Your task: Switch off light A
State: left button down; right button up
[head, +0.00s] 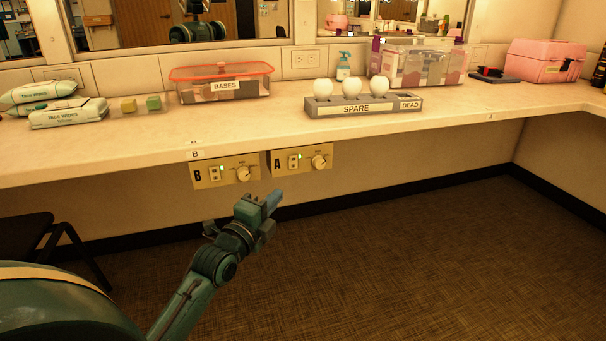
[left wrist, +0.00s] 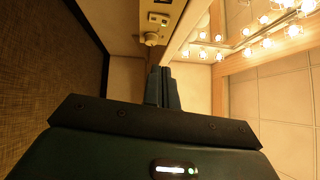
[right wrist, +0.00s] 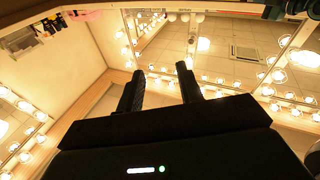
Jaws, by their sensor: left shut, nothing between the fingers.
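Panel A (head: 301,160) hangs under the counter's front edge, with a small switch (head: 294,162), a lit green indicator and a round knob (head: 319,162). Panel B (head: 225,173) is beside it on the left, also with a switch, a green indicator and a knob (head: 243,174). My left gripper (head: 272,202) is shut and empty, below and in front of the panels, apart from them. In the left wrist view its fingers (left wrist: 163,86) are together, and a panel with a knob (left wrist: 152,39) shows ahead; its letter is unreadable. My right gripper (right wrist: 160,72) is open and empty, outside the head view.
The counter (head: 130,147) carries wipes packs (head: 68,112), a BASES box (head: 222,84), a SPARE bulb holder (head: 362,107) and a pink case (head: 546,62). A dark chair (head: 45,240) stands at left. Lit bulbs (right wrist: 205,78) line the mirrors. Floor at right is clear.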

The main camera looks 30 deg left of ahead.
aim_at(293, 162)
pick_arm(q)
jog(key=shift+s, duration=0.1)
